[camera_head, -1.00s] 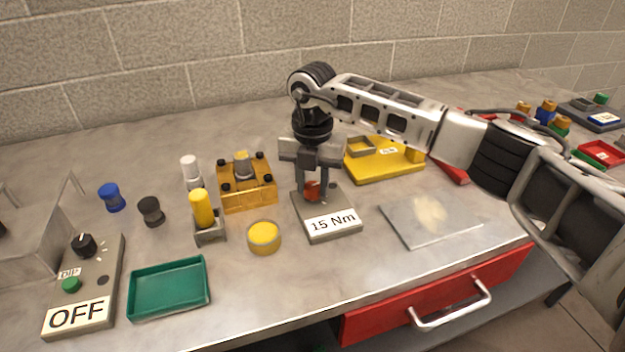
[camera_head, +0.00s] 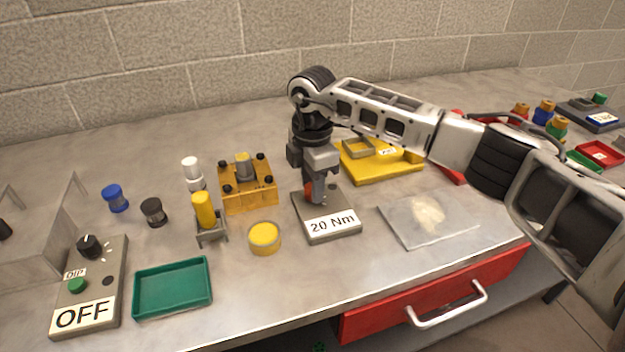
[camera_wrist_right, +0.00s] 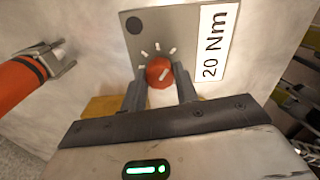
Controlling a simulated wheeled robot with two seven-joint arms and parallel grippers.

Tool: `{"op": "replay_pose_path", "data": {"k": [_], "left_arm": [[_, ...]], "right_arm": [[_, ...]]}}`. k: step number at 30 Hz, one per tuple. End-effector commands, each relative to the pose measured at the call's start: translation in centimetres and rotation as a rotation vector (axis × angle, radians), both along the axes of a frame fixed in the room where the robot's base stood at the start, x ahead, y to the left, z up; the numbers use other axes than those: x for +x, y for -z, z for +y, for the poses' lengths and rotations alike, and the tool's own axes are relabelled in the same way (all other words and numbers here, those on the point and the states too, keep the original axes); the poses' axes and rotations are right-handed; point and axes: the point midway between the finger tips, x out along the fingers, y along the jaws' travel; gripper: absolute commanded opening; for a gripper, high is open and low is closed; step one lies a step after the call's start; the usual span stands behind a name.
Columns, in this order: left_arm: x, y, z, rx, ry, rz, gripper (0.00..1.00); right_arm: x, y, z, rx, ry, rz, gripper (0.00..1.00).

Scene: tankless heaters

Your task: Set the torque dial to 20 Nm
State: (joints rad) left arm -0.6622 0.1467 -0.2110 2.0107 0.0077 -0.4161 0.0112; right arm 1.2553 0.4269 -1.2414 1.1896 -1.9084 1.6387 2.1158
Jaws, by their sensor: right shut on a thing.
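The torque dial is a red-orange knob with a white pointer line, shown in the right wrist view (camera_wrist_right: 160,72) and partly hidden by the fingers in the head view (camera_head: 309,190). It sits on a grey box (camera_head: 341,226) whose white label (camera_head: 332,223) reads "20 Nm"; the label also shows in the wrist view (camera_wrist_right: 215,42). White tick marks fan out beside the knob. My right gripper (camera_head: 316,194) reaches down from above, its fingers (camera_wrist_right: 160,88) shut on the dial from both sides. My left gripper is not in view.
A yellow round tin (camera_head: 264,238) and a yellow bottle in a grey holder (camera_head: 204,211) stand left of the dial box. A brass block (camera_head: 249,196) is behind them. A clear plate (camera_head: 428,219) lies to the right. A green tray (camera_head: 172,287) and an OFF control box (camera_head: 90,285) are at the left.

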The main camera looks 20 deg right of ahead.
Motion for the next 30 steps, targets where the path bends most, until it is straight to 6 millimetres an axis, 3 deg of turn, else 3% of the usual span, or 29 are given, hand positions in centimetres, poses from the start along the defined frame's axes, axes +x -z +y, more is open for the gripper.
{"op": "replay_pose_path", "data": {"k": [9,25,26,27,28,30], "left_arm": [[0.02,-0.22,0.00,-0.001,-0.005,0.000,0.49],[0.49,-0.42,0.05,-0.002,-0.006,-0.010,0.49],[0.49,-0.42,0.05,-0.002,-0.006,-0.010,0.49],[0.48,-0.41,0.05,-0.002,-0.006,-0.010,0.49],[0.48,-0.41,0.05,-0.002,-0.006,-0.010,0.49],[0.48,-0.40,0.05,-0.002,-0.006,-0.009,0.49]], "right_arm": [[0.14,-0.22,-0.08,-0.001,0.120,-0.006,0.07],[0.16,-0.21,-0.10,0.000,0.144,-0.006,0.07],[0.16,-0.21,-0.10,0.000,0.144,-0.006,0.35],[0.16,-0.21,-0.09,0.000,0.143,-0.006,0.46],[0.15,-0.20,-0.09,0.000,0.143,-0.005,0.52],[0.12,-0.16,-0.07,-0.001,0.142,-0.004,0.52]]}}
